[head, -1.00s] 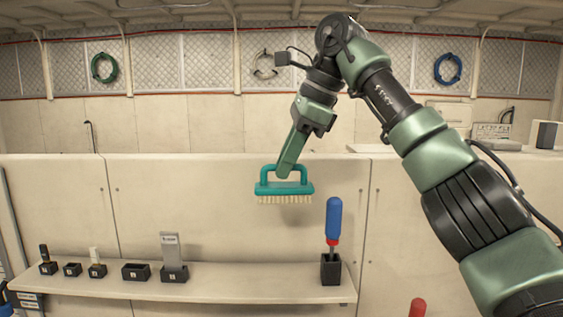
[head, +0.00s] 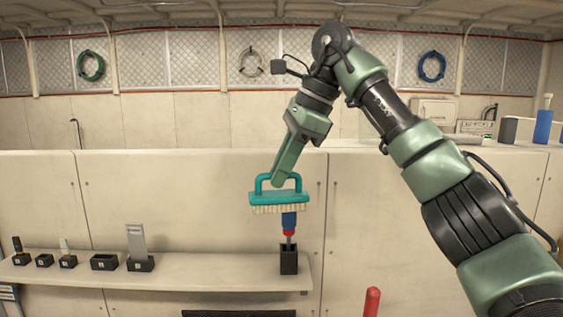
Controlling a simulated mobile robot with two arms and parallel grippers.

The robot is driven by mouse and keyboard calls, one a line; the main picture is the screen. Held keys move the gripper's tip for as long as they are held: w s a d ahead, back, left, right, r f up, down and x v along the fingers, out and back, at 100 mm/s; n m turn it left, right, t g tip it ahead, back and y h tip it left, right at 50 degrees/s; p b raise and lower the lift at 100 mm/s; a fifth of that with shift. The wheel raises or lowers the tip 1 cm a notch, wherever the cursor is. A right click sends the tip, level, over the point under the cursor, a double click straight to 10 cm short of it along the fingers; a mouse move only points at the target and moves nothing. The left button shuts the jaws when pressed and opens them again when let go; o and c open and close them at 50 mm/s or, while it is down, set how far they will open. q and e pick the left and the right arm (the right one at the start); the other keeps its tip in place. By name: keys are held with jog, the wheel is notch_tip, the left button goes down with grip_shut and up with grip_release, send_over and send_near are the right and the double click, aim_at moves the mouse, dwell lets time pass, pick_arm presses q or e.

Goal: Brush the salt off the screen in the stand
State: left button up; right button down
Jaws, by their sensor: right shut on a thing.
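A teal brush (head: 279,199) with a handle on top and pale bristles pointing down hangs in the air in front of the shelf. My right gripper (head: 281,180) is shut on its handle. Behind and below the brush, a blue-and-red-handled tool (head: 289,223) stands upright in a black holder (head: 289,262); the brush hides its upper part. No screen with salt on it can be made out for certain. A grey flat plate (head: 136,240) stands upright in a black base (head: 140,264) on the shelf. My left gripper is not in view.
The shelf (head: 205,272) also carries several small black holders at its left. A white case (head: 433,110), a dark box (head: 508,130) and a blue bottle (head: 543,124) stand at the back right. A red handle (head: 372,301) shows at the bottom.

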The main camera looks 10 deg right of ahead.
jog(key=shift+s+f, duration=0.1)
jog(key=shift+f, duration=0.2)
jog(key=s+d+f+n+g, duration=0.2)
jog(key=s+f+n, duration=0.4)
jog(key=f, duration=0.6)
jog(key=s+d+f+n+g+h, duration=0.1)
jog(key=s+d+f+n+g, duration=0.1)
jog(key=s+f+n, duration=0.4)
jog(key=s+d+f+n+g+h, duration=0.1)
jog(key=s+d+f+n+g, duration=0.1)
jog(key=s+f+n, duration=0.4)
jog(key=s+f, duration=0.5)
jog(key=f, duration=0.7)
jog(key=shift+s+f+g, duration=0.35)
jog(key=shift+s+g, duration=0.05)
jog(key=shift+d, duration=0.1)
